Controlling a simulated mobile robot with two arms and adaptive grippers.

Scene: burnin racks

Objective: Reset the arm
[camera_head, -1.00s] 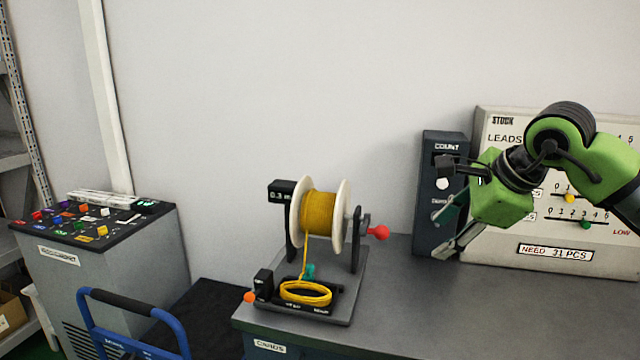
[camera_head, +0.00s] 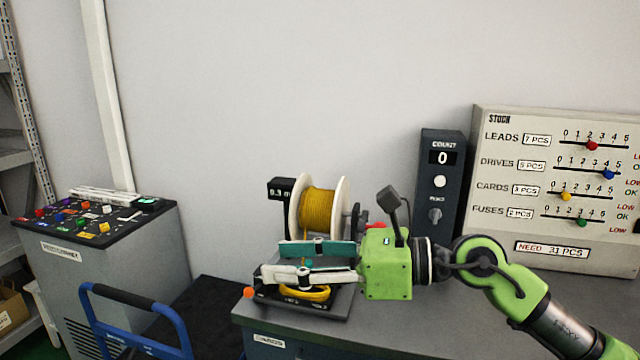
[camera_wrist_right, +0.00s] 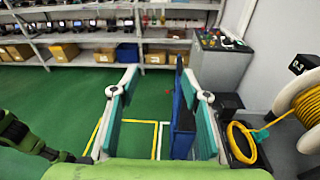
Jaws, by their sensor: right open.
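My right arm reaches in from the lower right of the head view. Its gripper (camera_head: 274,259) is open and empty, with its fingers pointing left across the front of the spool stand. In the right wrist view the two fingers (camera_wrist_right: 157,75) are spread apart with nothing between them. The yellow spool (camera_head: 319,209) stands behind the fingers. A yellow coil (camera_head: 308,294) on the stand's base is partly hidden by them. The coil also shows in the right wrist view (camera_wrist_right: 238,152), beyond the right-hand finger. My left gripper is not in view.
A dark count box (camera_head: 440,195) reading 0 and a stock board (camera_head: 510,225) stand behind my right arm. A blue cart handle (camera_head: 130,299) and a grey cabinet (camera_head: 100,270) are left of the bench. Shelves (camera_wrist_right: 85,42) with boxes stand across the green floor.

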